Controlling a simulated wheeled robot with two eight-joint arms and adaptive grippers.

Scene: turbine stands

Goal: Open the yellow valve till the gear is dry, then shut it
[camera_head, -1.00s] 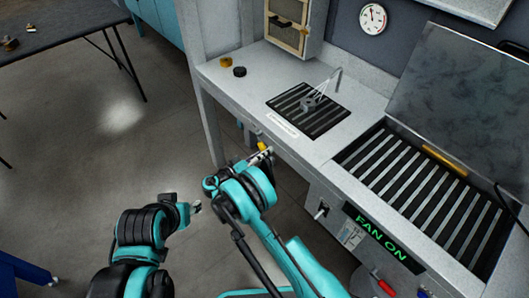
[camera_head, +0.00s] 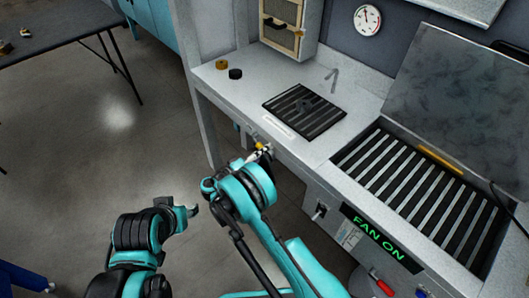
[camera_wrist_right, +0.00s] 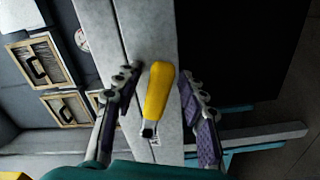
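The yellow valve handle (camera_head: 259,147) is on the front of the grey bench. In the right wrist view the yellow handle (camera_wrist_right: 158,92) lies between the two fingers of my right gripper (camera_wrist_right: 159,78), with a gap on each side. My right gripper (camera_head: 263,152) is open at the valve in the head view and partly hides it. The gear (camera_head: 305,106) lies on a black slatted grate (camera_head: 330,121) below a thin nozzle (camera_head: 334,76). No spray shows from the nozzle. My left gripper (camera_head: 192,211) is away from the bench; its fingers are too small to read.
A gold cap (camera_head: 222,64) and a black cap (camera_head: 235,73) stand on the bench's left end. A slatted bay (camera_head: 420,190) with a raised lid is at the right, above a lit "FAN ON" sign (camera_head: 382,238). A gauge (camera_head: 368,19) is on the wall.

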